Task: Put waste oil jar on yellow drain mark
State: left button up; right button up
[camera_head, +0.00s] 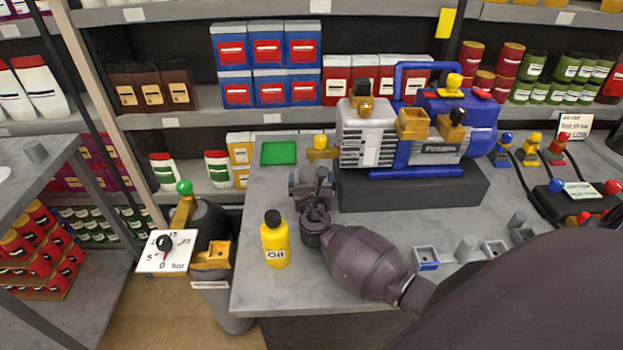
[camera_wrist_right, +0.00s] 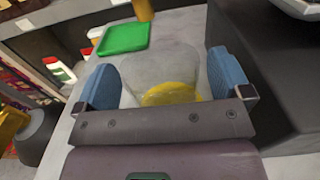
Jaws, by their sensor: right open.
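The clear glass waste oil jar (camera_wrist_right: 165,62) stands between the two blue fingers of my right gripper (camera_wrist_right: 164,80) in the right wrist view. The fingers are open, one on each side of the jar; I cannot tell whether either touches it. A yellow disc (camera_wrist_right: 172,94) shows low through the glass; it looks like the yellow drain mark under the jar, though oil inside cannot be ruled out. In the head view my right gripper (camera_head: 312,186) is at the table's left part, below the pump's brass drain valve (camera_head: 322,154), and largely hides the jar. My left gripper is not in view.
The blue and white vacuum pump (camera_head: 418,135) stands on a dark block (camera_head: 415,190) right of the gripper. A green pad (camera_head: 279,153) lies behind it. A yellow oil bottle (camera_head: 275,243) stands in front, near the table's left edge. Shelves line the back.

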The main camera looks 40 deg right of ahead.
jog(key=v, duration=1.1)
jog(key=shift+s+a+f, duration=0.1)
jog(key=shift+s+a, duration=0.05)
jog(key=shift+a, duration=0.05)
